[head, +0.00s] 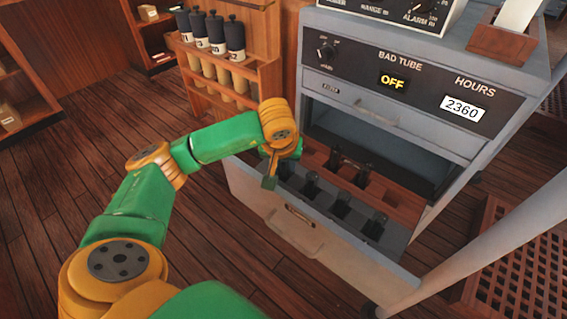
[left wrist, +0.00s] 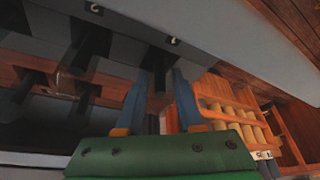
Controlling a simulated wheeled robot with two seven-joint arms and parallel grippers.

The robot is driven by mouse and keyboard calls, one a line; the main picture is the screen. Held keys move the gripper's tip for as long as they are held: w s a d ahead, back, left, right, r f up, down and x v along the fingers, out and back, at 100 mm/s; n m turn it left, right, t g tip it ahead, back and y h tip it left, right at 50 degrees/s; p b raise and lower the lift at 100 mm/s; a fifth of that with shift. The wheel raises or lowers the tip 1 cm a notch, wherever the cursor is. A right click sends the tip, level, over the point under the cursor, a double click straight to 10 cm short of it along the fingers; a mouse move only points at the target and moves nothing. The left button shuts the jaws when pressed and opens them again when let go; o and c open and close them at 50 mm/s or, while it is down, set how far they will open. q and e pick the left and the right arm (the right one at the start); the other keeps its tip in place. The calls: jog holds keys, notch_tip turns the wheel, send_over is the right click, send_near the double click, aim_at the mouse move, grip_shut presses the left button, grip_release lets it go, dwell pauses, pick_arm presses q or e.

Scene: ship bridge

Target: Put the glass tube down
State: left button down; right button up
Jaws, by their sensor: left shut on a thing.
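My left gripper (head: 269,178) reaches down over the left end of the open drawer (head: 290,226) of the grey cabinet. In the left wrist view its two blue fingers (left wrist: 158,95) are shut on a dark glass tube (left wrist: 157,62), which stands between their tips close to the drawer's inner wall. The tube's lower end is hard to make out, so I cannot tell whether it is seated. In the head view the held tube is hidden by my gripper. My right gripper is not in view.
A wooden rack (head: 237,72) behind holds dark-capped bottles (head: 235,38) above pale cylinders. The cabinet's panel (head: 400,75) reads BAD TUBE OFF, HOURS 2360. A grey rail (head: 500,235) crosses at the right.

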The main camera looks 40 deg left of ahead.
pick_arm(q)
jog(key=shift+f, duration=0.2)
jog(key=c, duration=0.5)
grip_release()
jog(key=shift+c, duration=0.2)
jog(key=shift+r, duration=0.2)
jog(key=p+v, duration=0.2)
jog(key=v, duration=1)
jog(key=shift+p, duration=0.4)
